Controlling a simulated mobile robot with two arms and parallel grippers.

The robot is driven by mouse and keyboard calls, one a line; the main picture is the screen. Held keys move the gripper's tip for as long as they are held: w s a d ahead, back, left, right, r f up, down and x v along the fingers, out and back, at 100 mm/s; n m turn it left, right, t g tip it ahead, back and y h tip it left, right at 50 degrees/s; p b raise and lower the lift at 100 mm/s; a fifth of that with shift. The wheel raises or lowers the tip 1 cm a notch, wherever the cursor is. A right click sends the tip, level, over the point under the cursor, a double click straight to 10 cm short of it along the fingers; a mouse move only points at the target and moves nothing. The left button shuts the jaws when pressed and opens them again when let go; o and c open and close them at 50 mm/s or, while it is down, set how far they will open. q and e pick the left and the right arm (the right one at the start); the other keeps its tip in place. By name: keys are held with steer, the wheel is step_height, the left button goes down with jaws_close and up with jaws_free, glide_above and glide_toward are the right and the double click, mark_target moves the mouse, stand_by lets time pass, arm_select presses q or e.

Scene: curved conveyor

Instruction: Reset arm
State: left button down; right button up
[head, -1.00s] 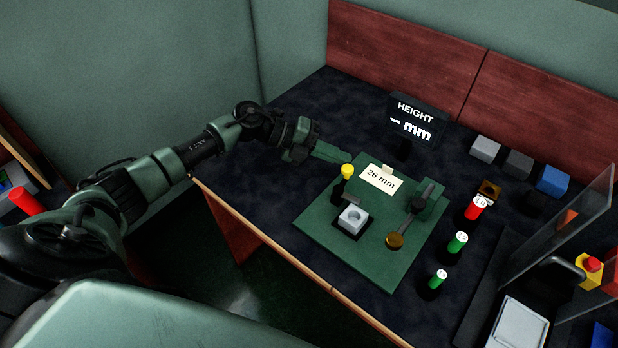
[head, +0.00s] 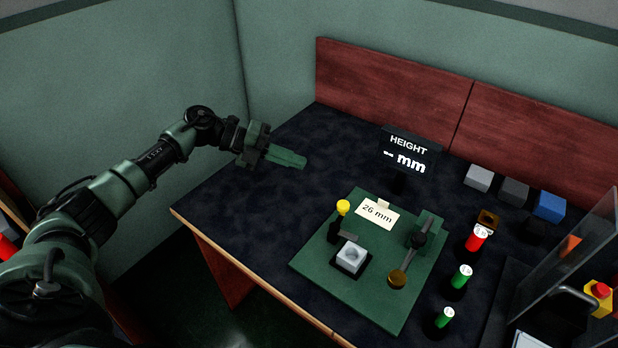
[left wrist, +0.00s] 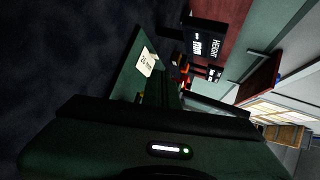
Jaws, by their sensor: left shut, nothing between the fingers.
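My left arm comes in from the left in the head view. Its gripper (head: 288,158) is shut and empty, held above the back left part of the dark table (head: 240,205). It is apart from the green fixture plate (head: 345,281), which lies to its lower right. In the left wrist view the gripper body fills the bottom, and the green plate (left wrist: 124,72) lies past it. My right gripper is not in view.
The plate carries a yellow-topped post (head: 343,207), a grey block (head: 351,256), a lever and a "26 mm" card (head: 378,213). A HEIGHT display (head: 408,152) stands behind. Grey (head: 478,178) and blue blocks (head: 549,207), red and green cylinders and a clear panel (head: 570,255) are right.

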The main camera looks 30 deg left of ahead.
arm_select(q)
steer(key=shift+w+a+r, duration=0.1)
steer(key=shift+a+r, duration=0.05)
steer(key=shift+a, duration=0.3)
steer(key=shift+w+a+r, duration=0.1)
steer(key=shift+a, duration=0.35)
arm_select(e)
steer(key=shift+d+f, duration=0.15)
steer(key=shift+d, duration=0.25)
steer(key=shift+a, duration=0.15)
